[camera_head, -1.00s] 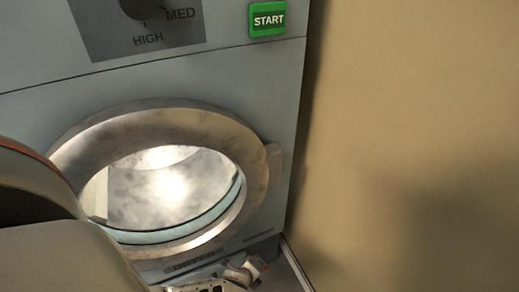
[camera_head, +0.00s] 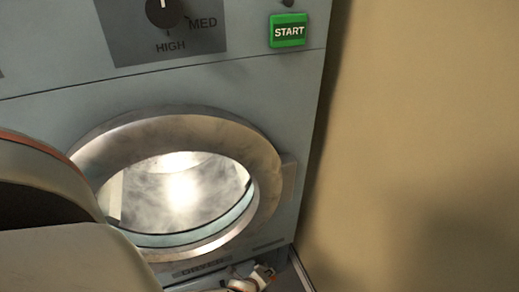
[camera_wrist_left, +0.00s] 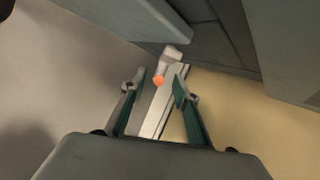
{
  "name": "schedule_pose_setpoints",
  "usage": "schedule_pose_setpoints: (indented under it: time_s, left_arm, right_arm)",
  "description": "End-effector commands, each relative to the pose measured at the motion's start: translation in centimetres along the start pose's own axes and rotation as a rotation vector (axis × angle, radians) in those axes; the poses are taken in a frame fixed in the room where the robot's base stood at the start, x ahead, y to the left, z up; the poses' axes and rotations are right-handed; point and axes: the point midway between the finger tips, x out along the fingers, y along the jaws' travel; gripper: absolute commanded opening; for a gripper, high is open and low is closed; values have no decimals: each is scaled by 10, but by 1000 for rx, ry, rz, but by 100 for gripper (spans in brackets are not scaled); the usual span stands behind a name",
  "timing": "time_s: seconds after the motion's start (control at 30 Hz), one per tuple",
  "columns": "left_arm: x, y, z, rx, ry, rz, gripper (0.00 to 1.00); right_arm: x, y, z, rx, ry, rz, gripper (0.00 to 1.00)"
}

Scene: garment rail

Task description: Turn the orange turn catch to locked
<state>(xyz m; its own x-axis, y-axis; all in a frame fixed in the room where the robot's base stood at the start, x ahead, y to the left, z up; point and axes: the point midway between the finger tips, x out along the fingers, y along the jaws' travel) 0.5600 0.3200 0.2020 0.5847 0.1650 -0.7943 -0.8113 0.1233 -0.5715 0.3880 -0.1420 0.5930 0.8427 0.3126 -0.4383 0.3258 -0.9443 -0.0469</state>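In the left wrist view, a small orange piece (camera_wrist_left: 158,80), which looks like the turn catch, shows beyond my left gripper (camera_wrist_left: 159,77). A pale rounded part (camera_wrist_left: 172,54) adjoins it. The two fingers of my left gripper are apart and empty, and the orange piece shows between their tips. I cannot tell how far beyond the tips it is, whether they touch it, or which way the catch is turned. In the head view the catch cannot be made out. My right gripper is in neither view.
A grey-blue machine with a round door (camera_head: 265,185) fills the head view's left and middle. It carries a green START button (camera_head: 288,30) and a dark dial (camera_head: 162,12). A tan wall (camera_head: 430,130) stands close on the right. A white strip (camera_wrist_left: 155,120) runs along the floor.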

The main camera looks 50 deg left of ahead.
Motion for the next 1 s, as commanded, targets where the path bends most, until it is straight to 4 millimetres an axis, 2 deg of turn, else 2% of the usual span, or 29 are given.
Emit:
schedule_pose_setpoints:
  time_s: [0.6, 0.8, 1.0]
  left_arm:
    - [-88, 0, -2, -1, 4, -1, 30]
    - [-101, -1, -1, 0, 2, -1, 30]
    - [-103, -1, -1, 0, 2, -1, 30]
  right_arm:
    - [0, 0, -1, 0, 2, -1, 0]
    - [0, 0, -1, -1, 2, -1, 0]
    - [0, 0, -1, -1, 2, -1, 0]
